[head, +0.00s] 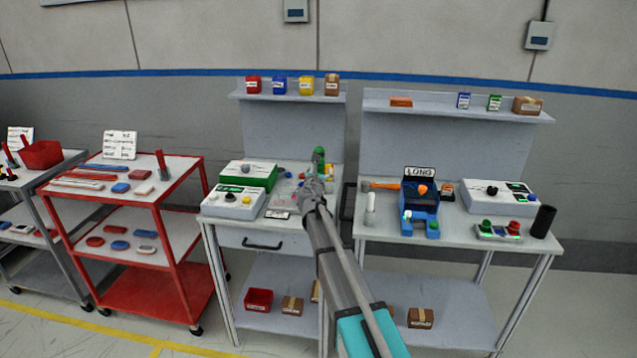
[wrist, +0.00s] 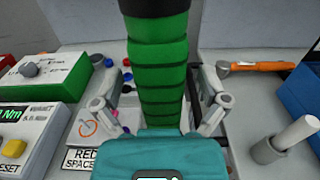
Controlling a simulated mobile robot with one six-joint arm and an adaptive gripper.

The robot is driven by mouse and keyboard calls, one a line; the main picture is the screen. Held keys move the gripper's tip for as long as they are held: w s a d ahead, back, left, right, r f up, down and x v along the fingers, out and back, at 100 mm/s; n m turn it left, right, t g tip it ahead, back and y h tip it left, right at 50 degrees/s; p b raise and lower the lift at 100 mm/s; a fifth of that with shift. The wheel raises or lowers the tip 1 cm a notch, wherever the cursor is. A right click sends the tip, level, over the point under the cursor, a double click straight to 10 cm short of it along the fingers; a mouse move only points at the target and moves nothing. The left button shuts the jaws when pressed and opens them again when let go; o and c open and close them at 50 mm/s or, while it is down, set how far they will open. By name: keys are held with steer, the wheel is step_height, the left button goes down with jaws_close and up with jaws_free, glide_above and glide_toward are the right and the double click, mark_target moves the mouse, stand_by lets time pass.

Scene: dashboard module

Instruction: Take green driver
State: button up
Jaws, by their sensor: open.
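The green driver (wrist: 160,75) stands large in the middle of the wrist view, with a ribbed green grip and a black part at the top. In the head view its green top (head: 319,154) shows just above my gripper (head: 317,183), over the left bench. My gripper's fingers in the wrist view (wrist: 161,103) are spread, one on each side of the green grip. Gaps show between the fingers and the grip, so it is not clamped. The driver's lower end is hidden behind my gripper.
On the right bench are an orange-handled hammer (head: 383,185), a white upright cylinder (head: 370,210) and a blue device (head: 420,205). A shelf (head: 290,95) is behind.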

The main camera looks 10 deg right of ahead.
mark_target(319, 148)
stand_by(0.3)
jaws_close()
stand_by(0.3)
steer(key=shift+r, duration=0.15)
step_height(319, 148, up, 10)
steer(key=p, duration=1)
steer(key=shift+f, duration=0.2)
stand_by(0.6)
